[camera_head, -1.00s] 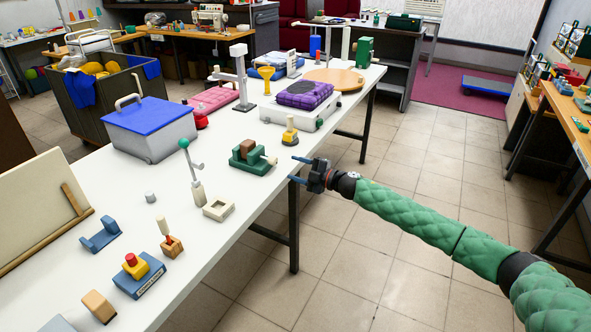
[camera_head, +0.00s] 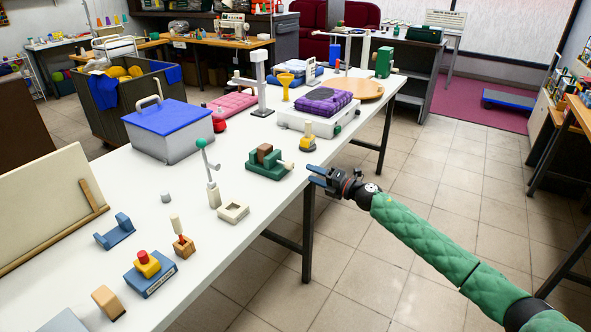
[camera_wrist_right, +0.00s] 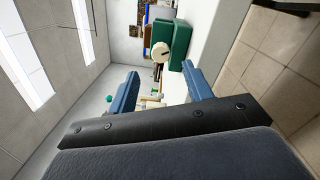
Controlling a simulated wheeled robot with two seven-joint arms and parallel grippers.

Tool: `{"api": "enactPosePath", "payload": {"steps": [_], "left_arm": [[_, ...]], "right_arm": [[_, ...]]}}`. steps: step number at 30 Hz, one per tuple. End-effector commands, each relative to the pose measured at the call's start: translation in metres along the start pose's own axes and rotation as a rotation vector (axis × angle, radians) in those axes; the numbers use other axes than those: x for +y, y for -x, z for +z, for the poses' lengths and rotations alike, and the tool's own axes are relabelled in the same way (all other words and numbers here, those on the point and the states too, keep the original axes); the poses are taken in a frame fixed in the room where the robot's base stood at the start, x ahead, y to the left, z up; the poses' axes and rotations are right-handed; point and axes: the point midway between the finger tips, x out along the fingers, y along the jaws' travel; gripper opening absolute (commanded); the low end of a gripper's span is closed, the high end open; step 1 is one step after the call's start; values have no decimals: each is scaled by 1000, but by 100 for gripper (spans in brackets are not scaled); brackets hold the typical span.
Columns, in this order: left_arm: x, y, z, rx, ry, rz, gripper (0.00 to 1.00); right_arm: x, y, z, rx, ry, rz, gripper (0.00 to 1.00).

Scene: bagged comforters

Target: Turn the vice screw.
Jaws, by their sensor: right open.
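The green vice (camera_head: 262,169) stands on the white table with a brown block in its jaws. Its pale round screw end (camera_head: 288,165) sticks out to the right, toward my right gripper. My right gripper (camera_head: 314,175) is open and empty, just off the table's right edge, a short gap from the screw end. In the right wrist view the open fingers (camera_wrist_right: 160,76) point toward the pale round screw end (camera_wrist_right: 160,49) and the green vice (camera_wrist_right: 183,54); the screw end is beyond the fingertips, not between them. My left gripper is not in view.
A yellow-knobbed stamp-like piece (camera_head: 307,139) stands behind the vice. A pale hollow block (camera_head: 233,212) and a lever with a green ball (camera_head: 210,175) stand in front-left. Open floor (camera_head: 370,235) lies right of the table (camera_head: 75,285).

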Motion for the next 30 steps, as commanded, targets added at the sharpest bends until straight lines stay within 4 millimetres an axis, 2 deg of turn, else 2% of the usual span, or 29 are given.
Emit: {"api": "enactPosePath", "payload": {"steps": [4,9,15,23,30], "left_arm": [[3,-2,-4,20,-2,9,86],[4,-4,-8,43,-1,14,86],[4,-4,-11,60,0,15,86],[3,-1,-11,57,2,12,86],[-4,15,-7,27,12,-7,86]], "right_arm": [[6,1,6,9,343,-8,50],[4,1,3,35,724,-20,50],[2,1,1,54,1026,-15,50],[3,-3,1,55,1141,-11,50],[4,-34,0,54,1139,-10,50]]}}
